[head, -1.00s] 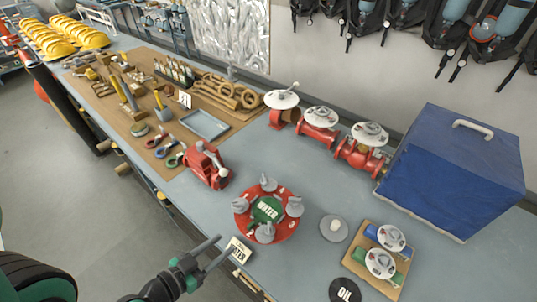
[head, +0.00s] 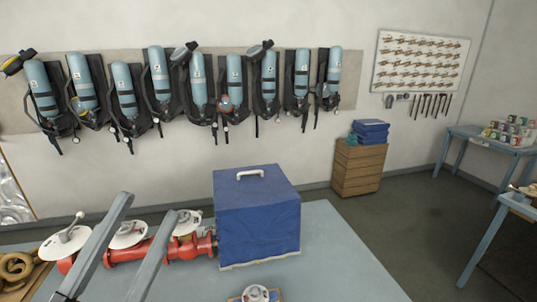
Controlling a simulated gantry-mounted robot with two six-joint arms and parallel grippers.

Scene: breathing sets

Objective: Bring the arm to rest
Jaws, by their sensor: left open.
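My left gripper (head: 151,204) shows at the lower left of the head view as two long grey fingers, close to the camera. The fingers stand apart with nothing held between them, so it is open and empty. They cover parts of the red valves (head: 180,248) with white round tops behind them. I cannot tell how far the fingers are from the valves in depth. The rest of the left arm is below the frame. My right gripper is not in view.
A blue covered box (head: 258,222) with a white handle stands on the grey bench (head: 335,262). The bench is clear to its right. Several breathing sets (head: 236,85) hang on the wall. A wooden crate (head: 358,168) stands on the floor beyond.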

